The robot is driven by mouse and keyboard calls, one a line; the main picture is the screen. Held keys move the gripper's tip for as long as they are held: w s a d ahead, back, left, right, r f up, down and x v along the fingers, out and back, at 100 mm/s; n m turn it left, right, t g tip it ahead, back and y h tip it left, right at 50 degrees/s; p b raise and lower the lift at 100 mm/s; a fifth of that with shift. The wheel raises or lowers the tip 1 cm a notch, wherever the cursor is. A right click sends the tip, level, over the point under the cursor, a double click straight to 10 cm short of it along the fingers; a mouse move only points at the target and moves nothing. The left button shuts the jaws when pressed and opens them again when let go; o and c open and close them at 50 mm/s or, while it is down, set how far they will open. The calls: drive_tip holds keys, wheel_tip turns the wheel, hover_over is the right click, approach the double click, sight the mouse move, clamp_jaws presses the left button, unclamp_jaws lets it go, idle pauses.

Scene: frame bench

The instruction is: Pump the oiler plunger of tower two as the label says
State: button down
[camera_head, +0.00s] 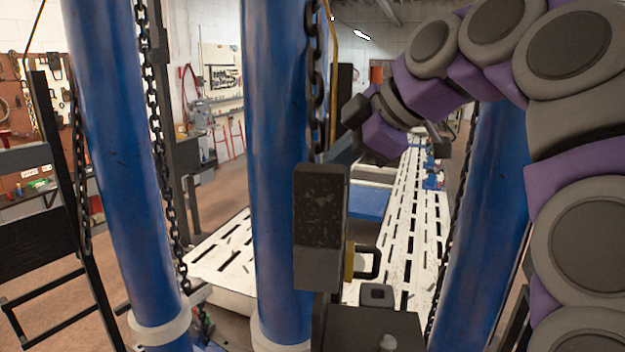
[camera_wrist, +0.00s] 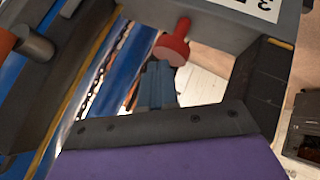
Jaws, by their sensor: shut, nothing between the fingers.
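A red round-headed knob (camera_wrist: 172,48), which looks like the oiler plunger, sticks out below a grey housing (camera_wrist: 225,30) in the wrist view. A white label (camera_wrist: 252,7) on that housing shows an upside-down "3" and is cut off by the frame's top edge. My gripper (camera_wrist: 157,85) is shut and empty, its fingers just below the knob in the picture; I cannot tell whether they touch it. In the head view my gripper (camera_head: 385,135) is at upper centre right, its fingertips not clear. The red knob and the label are not visible there. I cannot read a tower number.
Blue columns (camera_head: 280,180) with hanging chains (camera_head: 160,130) stand close in front. White slotted bench tops (camera_head: 400,210) lie behind. A dark frame stands at left.

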drive_tip(key=d, duration=0.4)
drive_tip(key=a, duration=0.3)
drive_tip(key=a+f, duration=0.1)
drive_tip(key=a, duration=0.1)
drive_tip(key=shift+a+b, duration=0.35)
drive_tip(key=shift+s+d+f, duration=0.1)
drive_tip(key=shift+d+f, duration=0.15)
drive_tip(key=shift+d, duration=0.4)
drive_tip(key=shift+w+d+r+p, duration=0.15)
drive_tip(key=shift+r+p, duration=0.25)
drive_tip(key=shift+r, duration=0.25)
drive_tip(key=shift+w+d+r+p, duration=0.15)
drive_tip(key=shift+r+p, duration=0.25)
drive_tip(key=shift+r, duration=0.25)
drive_tip(key=shift+s+d+r+p, duration=0.1)
drive_tip(key=shift+d+r+p, duration=0.05)
drive_tip(key=shift+r+p, duration=2.1)
drive_tip(key=shift+d+r, duration=0.25)
drive_tip(key=shift+d, duration=0.1)
